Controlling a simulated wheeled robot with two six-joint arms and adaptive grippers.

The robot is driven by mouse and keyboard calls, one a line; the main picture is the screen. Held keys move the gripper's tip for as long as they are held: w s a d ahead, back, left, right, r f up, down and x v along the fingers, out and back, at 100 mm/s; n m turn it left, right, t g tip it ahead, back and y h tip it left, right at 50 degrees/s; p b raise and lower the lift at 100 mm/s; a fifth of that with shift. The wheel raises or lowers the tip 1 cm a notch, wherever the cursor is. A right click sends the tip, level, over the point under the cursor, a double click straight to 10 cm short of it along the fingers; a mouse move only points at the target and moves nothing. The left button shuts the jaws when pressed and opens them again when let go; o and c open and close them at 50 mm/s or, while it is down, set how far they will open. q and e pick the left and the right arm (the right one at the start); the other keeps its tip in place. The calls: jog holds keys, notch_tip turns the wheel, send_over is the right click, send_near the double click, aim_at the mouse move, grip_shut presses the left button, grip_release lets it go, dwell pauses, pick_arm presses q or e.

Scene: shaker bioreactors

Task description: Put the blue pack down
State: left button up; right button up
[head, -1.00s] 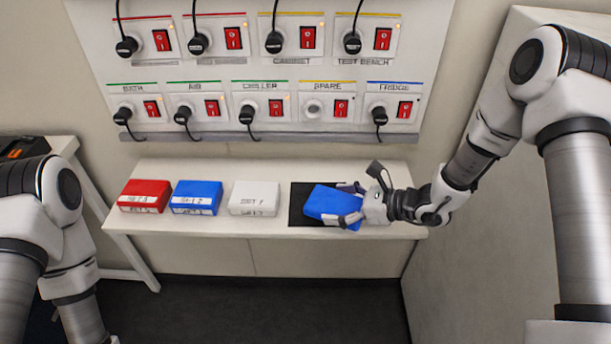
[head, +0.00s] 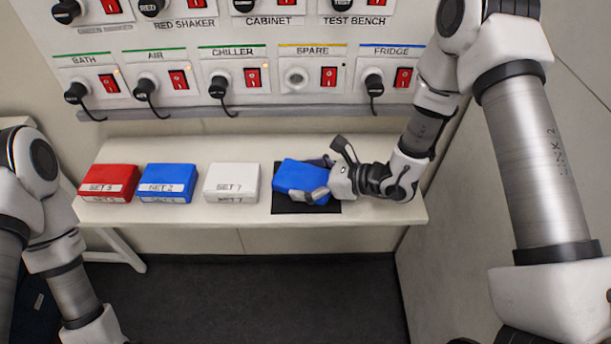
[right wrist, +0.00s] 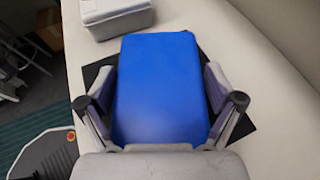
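The blue pack (head: 301,175) is in my right gripper (head: 318,181), above or on the black mat (head: 308,208) near the right end of the bench. In the right wrist view the pack (right wrist: 162,88) lies between the two fingers (right wrist: 163,103), which press against its long sides. In that view the dark mat (right wrist: 238,122) shows around the pack's edges. The pack looks slightly turned relative to the mat. I cannot tell whether its underside touches the mat. My left gripper is out of view; only my left arm shows.
On the white bench (head: 235,212), left of the mat, stand a white box (head: 231,183), a blue box (head: 168,183) and a red box (head: 109,184), labelled. A wall panel of switches and plugs (head: 275,75) rises behind. A grey wall or cabinet (head: 450,230) is at the right.

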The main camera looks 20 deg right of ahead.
jog(key=shift+w+d, duration=0.1)
jog(key=shift+d, duration=0.05)
jog(key=shift+r, duration=0.1)
jog(key=shift+r+p, duration=0.3)
jog(key=shift+p, duration=0.1)
jog(key=p+v, duration=0.3)
jog(key=v, duration=0.4)
jog(key=shift+p, duration=0.35)
jog(key=shift+s+d, duration=0.15)
jog(key=shift+s, duration=0.15)
jog(key=shift+f, duration=0.1)
